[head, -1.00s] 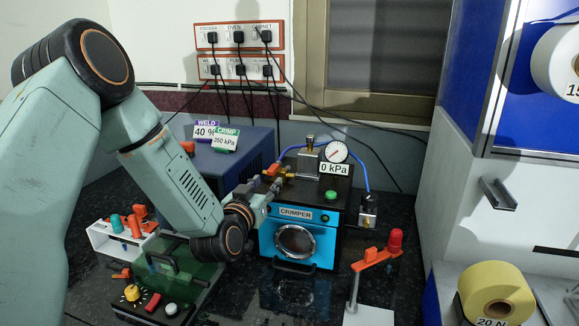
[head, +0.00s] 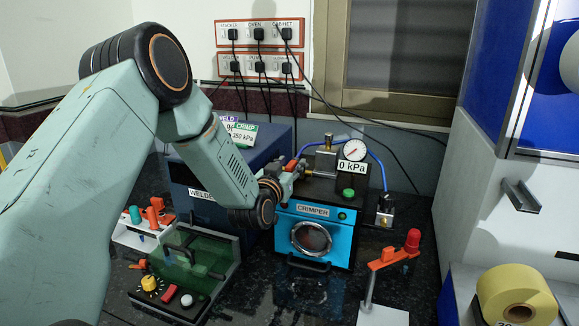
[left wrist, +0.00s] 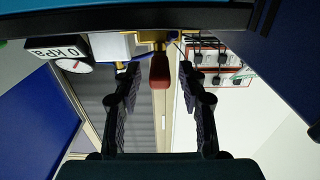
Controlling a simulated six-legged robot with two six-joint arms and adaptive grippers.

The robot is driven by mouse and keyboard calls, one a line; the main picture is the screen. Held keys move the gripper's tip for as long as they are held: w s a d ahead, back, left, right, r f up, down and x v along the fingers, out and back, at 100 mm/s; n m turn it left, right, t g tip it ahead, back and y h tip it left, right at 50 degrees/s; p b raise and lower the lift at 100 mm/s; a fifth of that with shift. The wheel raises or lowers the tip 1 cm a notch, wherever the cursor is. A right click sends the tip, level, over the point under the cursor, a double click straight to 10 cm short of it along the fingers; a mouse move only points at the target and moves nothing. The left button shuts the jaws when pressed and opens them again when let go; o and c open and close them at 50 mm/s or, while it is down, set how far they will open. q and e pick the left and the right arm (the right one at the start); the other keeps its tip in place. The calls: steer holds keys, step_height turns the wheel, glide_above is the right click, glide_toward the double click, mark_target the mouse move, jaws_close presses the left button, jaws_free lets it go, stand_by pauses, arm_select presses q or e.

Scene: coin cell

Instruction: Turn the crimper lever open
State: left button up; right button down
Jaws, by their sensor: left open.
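The crimper (head: 342,232) is a blue-fronted box with a round window, standing on the dark bench. Its lever (left wrist: 160,72) shows in the left wrist view as a red handle on a brass fitting. In the head view a small red piece (head: 291,165), likely this handle, shows at the crimper's top left, partly hidden by my gripper. My left gripper (left wrist: 157,76) is open, its two dark fingers on either side of the lever with gaps visible. In the head view the left gripper (head: 287,176) is at the crimper's upper left. My right gripper is not in view.
A gauge (head: 355,150) above a 0 kPa label and a blue hose stand on the crimper. The welder (head: 205,192) is behind my arm. A stand with a red knob (head: 413,238) is at front right. A green-covered box (head: 190,262) stands at front left.

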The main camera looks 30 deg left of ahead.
arm_select(q)
steer(key=shift+w+d+f, duration=0.1)
steer(key=shift+w, duration=0.05)
steer(key=shift+c, duration=0.7)
steer(key=shift+a, duration=0.2)
steer(key=c, duration=0.4)
steer(key=shift+d, duration=0.15)
jaws_close()
